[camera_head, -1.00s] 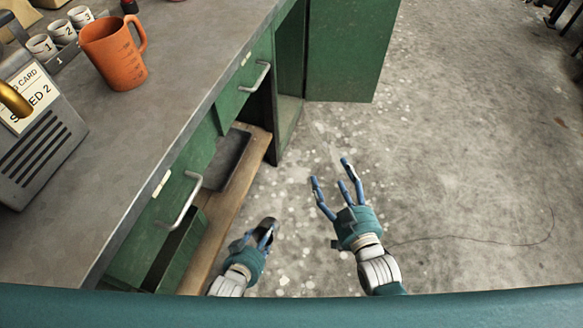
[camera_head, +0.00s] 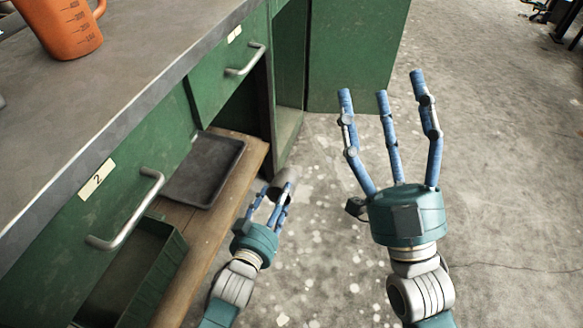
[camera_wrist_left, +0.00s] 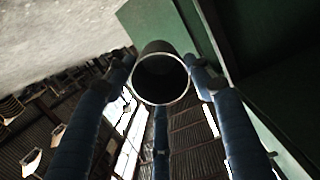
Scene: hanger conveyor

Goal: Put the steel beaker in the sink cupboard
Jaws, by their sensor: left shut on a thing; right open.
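My left gripper (camera_head: 268,208) is shut on the steel beaker (camera_head: 284,182), low beside the workbench and just right of its wooden lower shelf. In the left wrist view the beaker (camera_wrist_left: 160,80) shows its round rim and dark inside between the blue fingers of my left gripper (camera_wrist_left: 160,95). My right gripper (camera_head: 388,100) is open and empty, above the concrete floor to the right. Which part of the green bench is the sink cupboard I cannot tell; no sink is in view.
The wooden lower shelf (camera_head: 218,222) holds a dark tray (camera_head: 208,165) and a green bin (camera_head: 135,280). Green drawers with handles (camera_head: 130,215) sit above it. An orange jug (camera_head: 62,25) stands on the bench top. A green panel (camera_head: 355,60) stands behind.

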